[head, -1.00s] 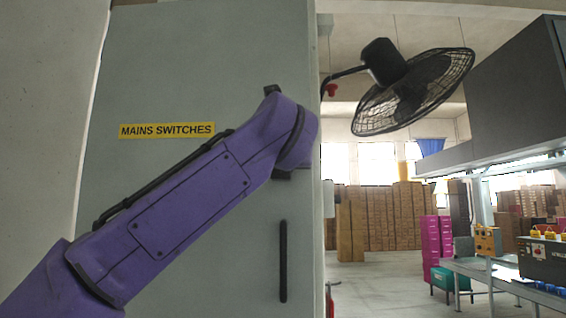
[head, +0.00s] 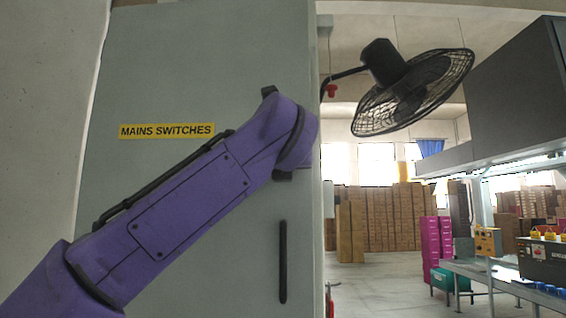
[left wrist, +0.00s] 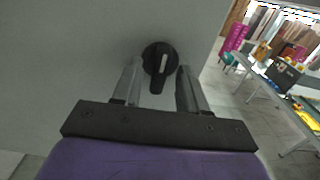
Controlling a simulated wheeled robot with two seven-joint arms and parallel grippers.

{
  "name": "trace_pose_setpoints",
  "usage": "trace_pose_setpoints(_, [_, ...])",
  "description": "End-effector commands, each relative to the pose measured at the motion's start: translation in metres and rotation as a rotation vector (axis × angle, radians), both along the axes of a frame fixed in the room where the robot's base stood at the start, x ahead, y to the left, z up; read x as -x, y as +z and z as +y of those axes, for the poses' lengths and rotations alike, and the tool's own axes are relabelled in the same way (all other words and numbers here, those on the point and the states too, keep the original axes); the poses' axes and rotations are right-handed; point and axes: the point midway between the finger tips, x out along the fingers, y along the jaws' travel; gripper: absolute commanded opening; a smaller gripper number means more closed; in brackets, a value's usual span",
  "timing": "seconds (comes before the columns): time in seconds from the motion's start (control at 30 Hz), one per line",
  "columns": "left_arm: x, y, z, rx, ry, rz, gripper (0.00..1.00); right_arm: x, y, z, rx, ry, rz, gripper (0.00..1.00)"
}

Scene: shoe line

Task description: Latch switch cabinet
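The grey switch cabinet (head: 240,220) with the yellow MAINS SWITCHES label (head: 166,130) fills the left of the head view. A black vertical handle (head: 283,262) is on its door, low and near the right edge. My purple left arm crosses in front of the door. In the left wrist view a round black rotary latch (left wrist: 159,62) with a pale mark on its knob is on the grey door face. My left gripper (left wrist: 158,82) is open, with one finger on each side of the latch. I cannot tell if the fingers touch it. My right gripper is not in view.
A black caged fan (head: 412,90) sticks out at the upper right. A workbench (head: 490,275) with boxes on it stands at the right. Pink crates (head: 437,240) and stacked cartons (head: 385,220) are further back. Open floor lies between the cabinet and the bench.

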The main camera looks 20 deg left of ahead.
Motion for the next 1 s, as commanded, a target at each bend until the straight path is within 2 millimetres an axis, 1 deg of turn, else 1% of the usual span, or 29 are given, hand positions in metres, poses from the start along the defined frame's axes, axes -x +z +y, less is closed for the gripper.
trace_pose_setpoints(0.07, [0.006, -0.001, -0.002, -0.001, -0.001, -0.002, 0.43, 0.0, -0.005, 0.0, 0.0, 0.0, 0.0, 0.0])
trace_pose_setpoints(0.13, [0.018, -0.003, -0.005, 0.0, -0.001, -0.004, 0.43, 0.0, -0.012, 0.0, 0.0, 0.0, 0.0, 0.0])
trace_pose_setpoints(0.3, [0.058, -0.004, -0.017, -0.001, -0.001, -0.005, 0.43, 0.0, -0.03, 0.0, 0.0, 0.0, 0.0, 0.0])
trace_pose_setpoints(0.4, [0.079, -0.004, -0.023, -0.002, 0.0, -0.004, 0.43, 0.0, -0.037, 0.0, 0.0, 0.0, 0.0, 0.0])
trace_pose_setpoints(0.5, [0.093, -0.002, -0.027, 0.0, 0.0, -0.002, 0.43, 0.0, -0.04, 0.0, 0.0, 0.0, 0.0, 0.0])
trace_pose_setpoints(0.63, [0.1, -0.001, -0.029, 0.0, 0.0, 0.0, 0.43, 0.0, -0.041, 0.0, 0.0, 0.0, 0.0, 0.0])
trace_pose_setpoints(1.0, [0.1, 0.0, -0.029, 0.0, 0.0, 0.0, 0.43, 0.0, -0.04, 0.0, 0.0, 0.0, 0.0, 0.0])
